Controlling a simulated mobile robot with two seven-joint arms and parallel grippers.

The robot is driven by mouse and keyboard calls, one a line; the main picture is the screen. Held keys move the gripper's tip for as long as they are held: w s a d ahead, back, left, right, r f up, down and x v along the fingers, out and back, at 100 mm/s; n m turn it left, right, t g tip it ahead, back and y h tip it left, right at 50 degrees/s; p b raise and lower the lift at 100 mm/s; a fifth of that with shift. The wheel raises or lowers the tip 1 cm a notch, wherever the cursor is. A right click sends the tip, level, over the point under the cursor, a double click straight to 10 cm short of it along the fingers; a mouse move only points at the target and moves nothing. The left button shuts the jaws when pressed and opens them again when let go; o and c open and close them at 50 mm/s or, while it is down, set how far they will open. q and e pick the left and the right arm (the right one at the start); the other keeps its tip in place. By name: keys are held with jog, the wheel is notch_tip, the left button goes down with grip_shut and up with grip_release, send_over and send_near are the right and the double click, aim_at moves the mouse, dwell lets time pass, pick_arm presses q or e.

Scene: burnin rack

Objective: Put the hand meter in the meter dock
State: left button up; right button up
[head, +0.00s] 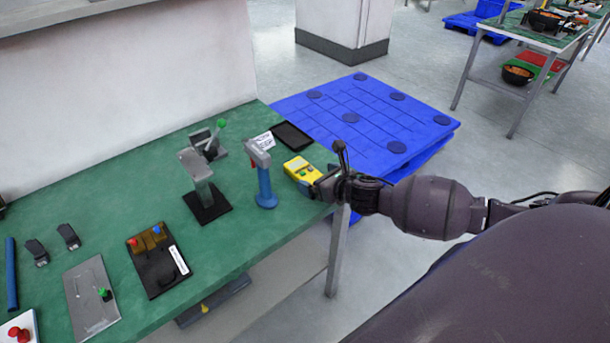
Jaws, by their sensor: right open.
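The hand meter (300,168), yellow with a small greenish screen, is near the right end of the green bench. My right gripper (318,183) is open at the meter's near right end. The fingers partly cover that end, and I cannot tell whether they touch it. A shallow black tray (293,135), which looks like the meter dock, lies behind the meter near the bench's back edge; it looks empty. My left gripper is not in view.
A blue-handled tool (265,185) stands upright left of the meter, near a grey post on a black base (208,204). A green-knobbed lever fixture (205,142) stands behind. Left are a black switch box (157,262) and grey plate (90,297). A blue pallet (365,115) lies beyond the bench.

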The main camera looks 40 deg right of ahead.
aim_at(305, 171)
jog(key=x, duration=0.4)
jog(key=shift+w+d+b, duration=0.1)
jog(key=shift+d+b, duration=0.05)
jog(key=shift+b, duration=0.15)
jog(key=c, duration=1.2)
jog(key=shift+r, duration=0.15)
